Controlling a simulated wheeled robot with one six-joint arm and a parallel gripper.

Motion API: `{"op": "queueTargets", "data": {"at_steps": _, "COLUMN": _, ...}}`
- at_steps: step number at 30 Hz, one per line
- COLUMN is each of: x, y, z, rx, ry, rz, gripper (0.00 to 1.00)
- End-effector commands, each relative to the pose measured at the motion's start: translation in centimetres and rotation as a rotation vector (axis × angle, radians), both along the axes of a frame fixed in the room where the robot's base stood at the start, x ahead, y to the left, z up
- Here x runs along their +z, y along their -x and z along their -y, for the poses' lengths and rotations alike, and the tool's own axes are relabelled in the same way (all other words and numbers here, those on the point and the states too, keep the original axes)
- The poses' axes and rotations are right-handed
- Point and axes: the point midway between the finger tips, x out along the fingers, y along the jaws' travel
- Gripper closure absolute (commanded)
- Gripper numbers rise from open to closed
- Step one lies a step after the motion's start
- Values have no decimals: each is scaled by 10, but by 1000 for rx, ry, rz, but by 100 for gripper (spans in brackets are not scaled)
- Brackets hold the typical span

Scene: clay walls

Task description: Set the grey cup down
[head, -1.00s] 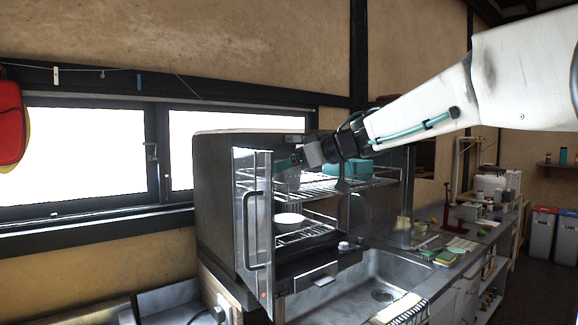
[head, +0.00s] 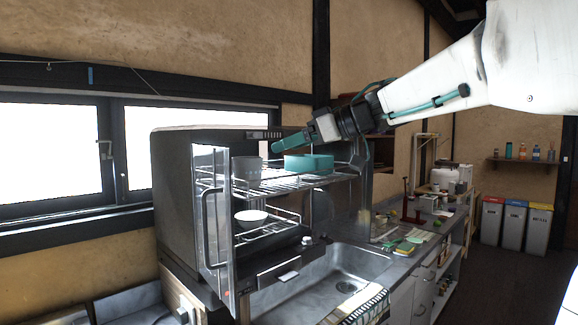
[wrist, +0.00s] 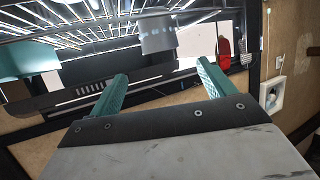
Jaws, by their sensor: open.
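The grey cup (head: 247,172) stands on the upper wire rack (head: 285,184) of the open dark cabinet, at its left side behind the glass door. In the wrist view the grey cup (wrist: 157,34) shows beyond my fingertips with a clear gap. My gripper (head: 276,146) is open and empty, up and to the right of the cup in the head view. Its two teal fingers (wrist: 160,72) stand apart in the wrist view with nothing between them.
A teal box (head: 309,164) sits on the same rack, right of the cup. A white bowl (head: 251,217) is on the lower rack. The open glass door (head: 212,215) stands at the left front. A metal sink (head: 330,278) lies before the cabinet.

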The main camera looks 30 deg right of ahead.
Motion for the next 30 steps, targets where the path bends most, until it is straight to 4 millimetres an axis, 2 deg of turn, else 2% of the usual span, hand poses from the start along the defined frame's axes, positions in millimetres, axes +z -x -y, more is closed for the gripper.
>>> {"op": "queueTargets", "data": {"at_steps": 8, "x": 1, "y": 1, "z": 1, "rx": -3, "ry": -1, "rz": 6, "gripper": 18}}
{"op": "queueTargets", "data": {"at_steps": 11, "x": 8, "y": -4, "z": -2, "rx": -39, "ry": -5, "rz": 68, "gripper": 18}}
{"op": "queueTargets", "data": {"at_steps": 14, "x": 24, "y": -14, "z": -3, "rx": -147, "ry": -14, "rz": 208, "gripper": 18}}
{"op": "queueTargets", "data": {"at_steps": 17, "x": 38, "y": -18, "z": 7, "rx": -344, "ry": -15, "rz": 354, "gripper": 18}}
{"op": "queueTargets", "data": {"at_steps": 20, "x": 32, "y": -11, "z": 30, "rx": -586, "ry": 4, "rz": 404, "gripper": 18}}
{"op": "queueTargets", "data": {"at_steps": 23, "x": 0, "y": 10, "z": 55, "rx": -815, "ry": 46, "rz": 334, "gripper": 18}}
{"op": "queueTargets", "data": {"at_steps": 26, "x": -51, "y": 41, "z": 70, "rx": -982, "ry": 106, "rz": 165, "gripper": 18}}
{"op": "queueTargets", "data": {"at_steps": 29, "x": -110, "y": 80, "z": 69, "rx": -1066, "ry": 175, "rz": -59, "gripper": 18}}
{"op": "queueTargets", "data": {"at_steps": 30, "x": -138, "y": 101, "z": 64, "rx": -1077, "ry": 204, "rz": -172, "gripper": 18}}
